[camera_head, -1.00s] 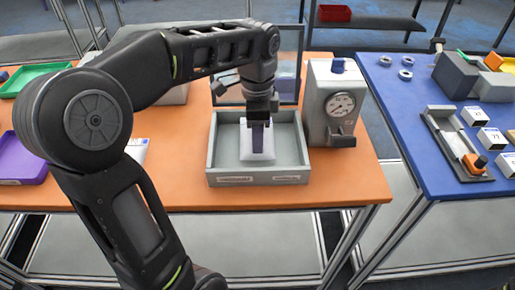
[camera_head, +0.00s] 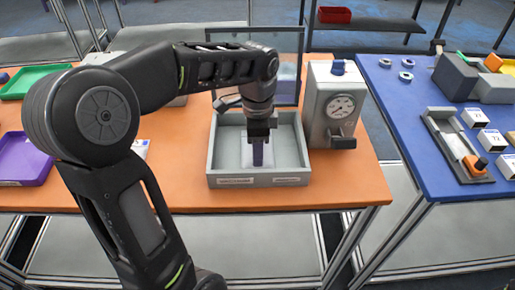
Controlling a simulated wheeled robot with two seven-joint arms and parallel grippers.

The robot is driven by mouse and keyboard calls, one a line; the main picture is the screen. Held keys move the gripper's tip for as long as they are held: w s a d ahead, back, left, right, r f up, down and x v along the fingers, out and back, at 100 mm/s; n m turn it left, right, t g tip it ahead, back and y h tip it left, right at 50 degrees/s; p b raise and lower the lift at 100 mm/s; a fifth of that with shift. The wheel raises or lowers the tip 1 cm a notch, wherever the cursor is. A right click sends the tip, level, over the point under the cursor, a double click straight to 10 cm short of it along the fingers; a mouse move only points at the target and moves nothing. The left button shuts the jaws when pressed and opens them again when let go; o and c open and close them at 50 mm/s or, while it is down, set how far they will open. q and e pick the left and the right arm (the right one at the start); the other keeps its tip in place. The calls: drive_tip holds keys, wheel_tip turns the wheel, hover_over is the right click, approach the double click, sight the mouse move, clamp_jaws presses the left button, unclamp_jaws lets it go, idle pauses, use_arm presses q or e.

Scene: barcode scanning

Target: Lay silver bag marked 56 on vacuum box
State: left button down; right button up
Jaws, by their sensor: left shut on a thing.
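The vacuum box (camera_head: 213,165) is a grey open tray with a raised clear lid (camera_head: 284,75) behind it, on the orange table. My left gripper (camera_head: 258,160) points down inside the box and is shut on the silver bag (camera_head: 246,152). The bag shows as a pale patch around the fingers, low in the box; its number cannot be read. I cannot tell whether the bag touches the box floor. My right gripper is not in view.
A grey gauge unit (camera_head: 331,105) stands just right of the box. A purple tray (camera_head: 22,158) and a green tray (camera_head: 36,78) are at the left. A blue table (camera_head: 405,110) with small boxes is at the right. The orange table's front right is clear.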

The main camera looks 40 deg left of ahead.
use_arm(q)
drive_tip(key=c, duration=0.8)
unclamp_jaws()
drive_tip(key=shift+r, duration=0.5)
wheel_tip(320, 180, up, 11)
drive_tip(key=p, duration=0.4)
drive_tip(key=shift+r, duration=0.15)
